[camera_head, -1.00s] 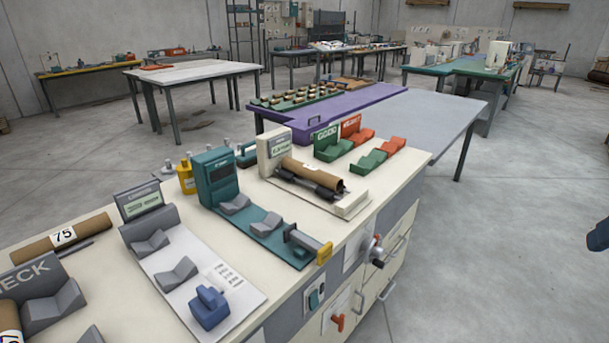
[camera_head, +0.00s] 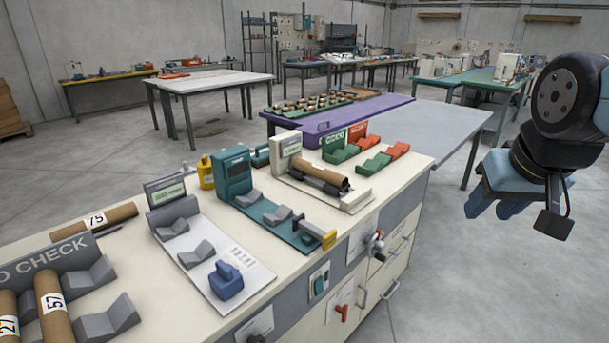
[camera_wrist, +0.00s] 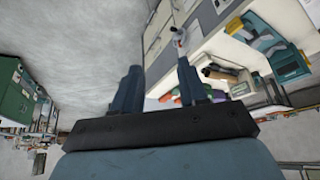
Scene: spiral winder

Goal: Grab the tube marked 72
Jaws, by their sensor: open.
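No label reading 72 is legible in these views. A brown tube marked 75 (camera_head: 93,222) lies on the bench at the left. A tube marked 57 (camera_head: 55,307) and one whose label seems to read 27 (camera_head: 8,318) rest side by side in the grey check stand at lower left, partly cut off. Another brown tube (camera_head: 320,174) lies on the roller unit; its label is too small to read. My gripper (camera_head: 492,212) hangs at the right, beyond the bench, away from every tube. In the wrist view my gripper (camera_wrist: 159,72) is open and empty.
The cream bench (camera_head: 140,270) carries a grey plate with a blue block (camera_head: 226,281), a teal device (camera_head: 234,173), and green and orange cradles (camera_head: 372,163). A purple table (camera_head: 345,116) and grey table stand behind. The floor (camera_head: 470,290) right of the bench is clear.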

